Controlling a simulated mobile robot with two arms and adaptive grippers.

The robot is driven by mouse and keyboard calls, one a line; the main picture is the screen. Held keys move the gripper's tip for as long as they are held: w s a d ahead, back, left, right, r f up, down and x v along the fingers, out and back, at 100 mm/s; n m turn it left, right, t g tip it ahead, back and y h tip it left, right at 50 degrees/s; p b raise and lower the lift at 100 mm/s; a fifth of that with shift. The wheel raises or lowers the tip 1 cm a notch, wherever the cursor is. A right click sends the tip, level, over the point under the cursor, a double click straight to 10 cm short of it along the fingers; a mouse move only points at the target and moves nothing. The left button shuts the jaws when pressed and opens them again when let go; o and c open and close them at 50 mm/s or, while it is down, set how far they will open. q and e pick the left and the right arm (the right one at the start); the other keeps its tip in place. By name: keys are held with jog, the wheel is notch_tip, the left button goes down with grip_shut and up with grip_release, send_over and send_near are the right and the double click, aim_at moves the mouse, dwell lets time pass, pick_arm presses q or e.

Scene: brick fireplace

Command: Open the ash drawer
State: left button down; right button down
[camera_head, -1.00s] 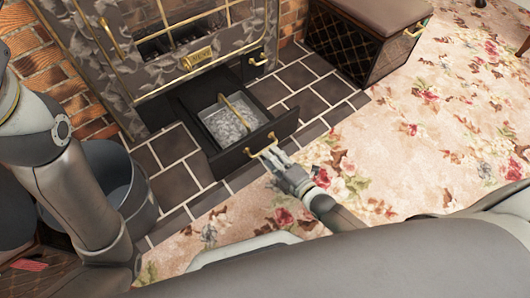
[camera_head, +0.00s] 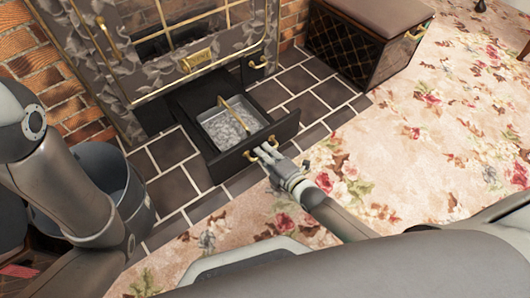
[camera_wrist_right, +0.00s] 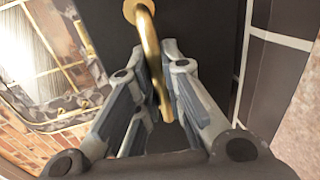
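The ash drawer (camera_head: 285,130) is a black box pulled well out from under the stove (camera_head: 165,50), above the dark tiles. Inside it is a metal ash pan (camera_head: 222,137) with grey ash and a brass bar across it. The drawer's brass handle (camera_head: 262,150) is on its front face. My right gripper (camera_head: 267,153) is at this handle. In the right wrist view, the two fingers close in on either side of the brass handle (camera_wrist_right: 152,60), against the dark drawer front. My left gripper is out of view; only my left arm shows.
A grey bucket (camera_head: 140,205) stands at the left, partly behind my left arm. A second small brass handle (camera_head: 257,64) is right of the drawer. A padded box (camera_head: 345,55) stands at the back right. The floral carpet (camera_head: 440,130) is largely clear.

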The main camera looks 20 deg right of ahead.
aim_at(258, 145)
dwell(0.3)
jog(key=x, duration=0.4)
jog(key=r+b+x, duration=0.1)
jog(key=x, duration=0.1)
jog(key=shift+w+a, duration=0.1)
jog(key=shift+w, duration=0.3)
jog(key=c, duration=1.5)
grip_release()
jog(key=shift+r, duration=0.1)
jog(key=shift+s, duration=0.1)
jog(key=v, duration=1.2)
